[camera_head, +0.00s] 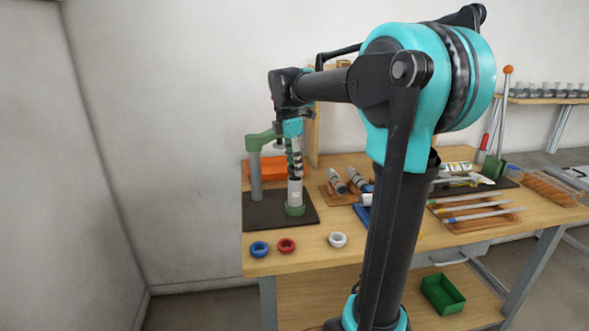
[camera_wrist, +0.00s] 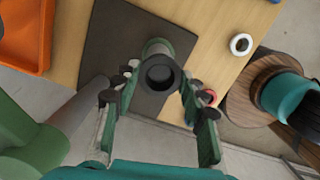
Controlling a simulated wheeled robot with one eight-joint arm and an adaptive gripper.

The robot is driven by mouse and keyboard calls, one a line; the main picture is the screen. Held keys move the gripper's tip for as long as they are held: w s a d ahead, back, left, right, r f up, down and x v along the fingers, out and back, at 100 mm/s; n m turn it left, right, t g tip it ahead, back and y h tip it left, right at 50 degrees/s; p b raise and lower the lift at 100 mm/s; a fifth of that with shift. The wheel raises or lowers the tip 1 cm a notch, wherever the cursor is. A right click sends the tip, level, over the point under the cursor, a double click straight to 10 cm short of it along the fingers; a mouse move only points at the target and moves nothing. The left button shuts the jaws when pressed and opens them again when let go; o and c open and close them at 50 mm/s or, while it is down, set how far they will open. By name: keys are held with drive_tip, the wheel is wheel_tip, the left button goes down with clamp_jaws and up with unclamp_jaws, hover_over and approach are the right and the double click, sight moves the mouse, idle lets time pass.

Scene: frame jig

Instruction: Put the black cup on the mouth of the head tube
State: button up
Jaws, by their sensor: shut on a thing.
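The black cup (camera_wrist: 161,74) shows as a dark ring between the fingertips of my gripper (camera_wrist: 160,80) in the wrist view. My gripper, also in the head view (camera_head: 295,168), points down and is shut on the cup. The head tube (camera_head: 295,192) is a light grey upright tube in a green foot, directly below my gripper. In the wrist view the cup hides most of the tube's mouth. I cannot tell whether the cup touches the tube or is a little above it.
A grey post (camera_head: 256,178) with a green arm (camera_head: 262,139) stands close left of my gripper on the dark mat (camera_head: 262,212). An orange tray (camera_head: 262,169) lies behind. Blue (camera_head: 259,249), red (camera_head: 287,245) and white (camera_head: 337,240) rings lie near the front edge.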

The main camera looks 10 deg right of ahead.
sight(290, 168)
drive_tip(key=shift+f, duration=0.85)
drive_tip(key=o, duration=1.1)
drive_tip(key=shift+f, duration=0.15)
drive_tip(key=r, duration=0.4)
drive_tip(key=a+r, duration=0.1)
drive_tip(key=r, duration=0.7)
drive_tip(key=shift+s+a+r, duration=0.15)
drive_tip(key=shift+a, duration=0.05)
